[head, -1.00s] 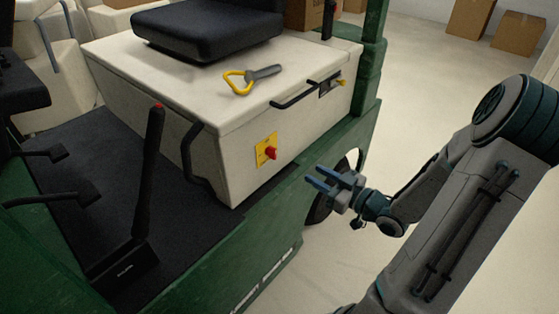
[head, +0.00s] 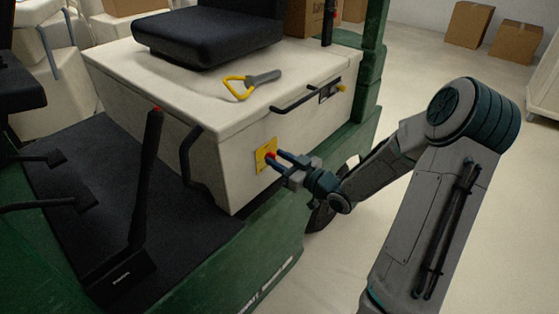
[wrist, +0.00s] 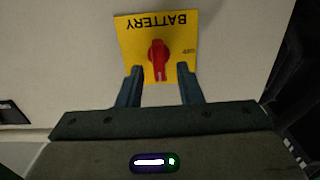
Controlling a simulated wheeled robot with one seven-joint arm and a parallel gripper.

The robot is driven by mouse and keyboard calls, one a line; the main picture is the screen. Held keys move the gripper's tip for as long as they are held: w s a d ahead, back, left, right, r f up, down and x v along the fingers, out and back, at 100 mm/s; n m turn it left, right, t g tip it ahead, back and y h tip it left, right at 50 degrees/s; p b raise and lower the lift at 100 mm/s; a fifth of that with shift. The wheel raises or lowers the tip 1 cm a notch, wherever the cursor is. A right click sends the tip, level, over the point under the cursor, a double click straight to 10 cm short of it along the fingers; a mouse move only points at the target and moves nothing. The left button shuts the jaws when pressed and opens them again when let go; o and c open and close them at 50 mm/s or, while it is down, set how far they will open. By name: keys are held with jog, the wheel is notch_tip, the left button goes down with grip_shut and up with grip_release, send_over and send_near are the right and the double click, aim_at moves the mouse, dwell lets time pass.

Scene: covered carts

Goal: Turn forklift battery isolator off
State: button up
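The battery isolator is a red rotary knob (wrist: 158,56) on a yellow plate (wrist: 184,22) marked BATTERY, which reads upside down in the wrist view. The knob has a pale mark at its lower end in that view. In the head view the yellow plate (head: 265,153) is on the side of the white battery cover (head: 225,165), and the knob is mostly hidden by my fingers. My gripper (head: 276,160) is open at the plate. In the wrist view my gripper (wrist: 160,75) has one finger on each side of the knob's lower part, with gaps; contact is not visible.
A black bar handle (head: 292,97) and a small latch (head: 332,91) are right of the plate. A yellow-handled tool (head: 248,84) lies on the cover near the black seat (head: 208,30). A black lever (head: 150,170) rises at left. Open floor lies right.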

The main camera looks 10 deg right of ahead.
grip_shut()
jog(key=shift+a+f+n+b, duration=0.1)
jog(key=shift+n+b, duration=0.3)
jog(key=n+b, duration=0.5)
jog(key=b, duration=0.2)
jog(key=f+n+b, duration=0.1)
jog(key=n+b, duration=0.5)
jog(key=b, duration=0.1)
jog(key=a+n+b, duration=0.1)
jog(key=n+b, duration=0.4)
jog(key=b, duration=0.2)
jog(key=shift+s+f+n+b, duration=0.15)
jog(key=shift+s+n+b, duration=0.2)
jog(key=shift+n, duration=0.35)
jog(key=shift+d, duration=0.1)
